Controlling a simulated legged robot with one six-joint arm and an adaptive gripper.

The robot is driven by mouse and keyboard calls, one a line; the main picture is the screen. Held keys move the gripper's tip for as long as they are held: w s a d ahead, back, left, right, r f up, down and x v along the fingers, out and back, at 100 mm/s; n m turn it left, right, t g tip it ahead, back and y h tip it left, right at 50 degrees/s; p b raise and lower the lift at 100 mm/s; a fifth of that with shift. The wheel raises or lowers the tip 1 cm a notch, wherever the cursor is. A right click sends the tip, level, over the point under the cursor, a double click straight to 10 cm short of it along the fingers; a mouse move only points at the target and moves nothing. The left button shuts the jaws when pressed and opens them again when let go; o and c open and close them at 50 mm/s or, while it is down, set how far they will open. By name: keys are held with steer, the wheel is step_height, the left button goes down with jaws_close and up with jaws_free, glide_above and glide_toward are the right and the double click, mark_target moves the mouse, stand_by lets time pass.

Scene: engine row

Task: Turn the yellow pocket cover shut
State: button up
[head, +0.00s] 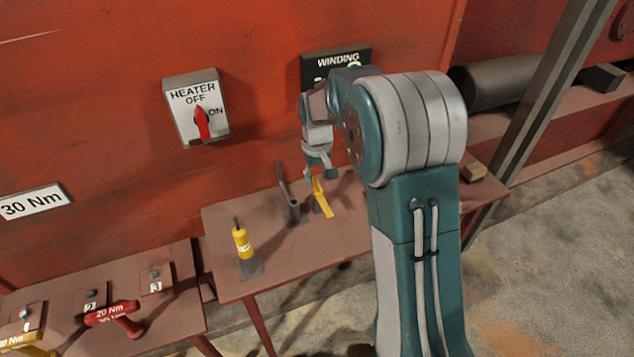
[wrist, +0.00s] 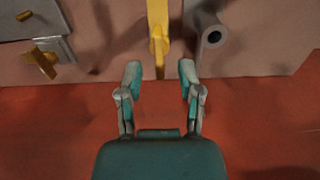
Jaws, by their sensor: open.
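The yellow pocket cover (head: 322,200) looks like a long narrow plate on the bench, near the red wall. In the wrist view the yellow piece (wrist: 157,22) runs down from the top edge, and its narrow end reaches between my fingertips. My gripper (head: 318,172) is above the cover's wall-side end in the head view. In the wrist view my gripper (wrist: 159,76) is open, with one finger on each side of the narrow end and a visible gap on both sides. Whether the pocket beneath is covered cannot be seen.
A grey block with a yellow knob (wrist: 40,63) is on the other side. A yellow bottle-shaped tool (head: 242,243) stands at the bench's left end.

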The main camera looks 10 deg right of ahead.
mark_target(322, 196)
steer(key=shift+f, duration=1.4)
jaws_close()
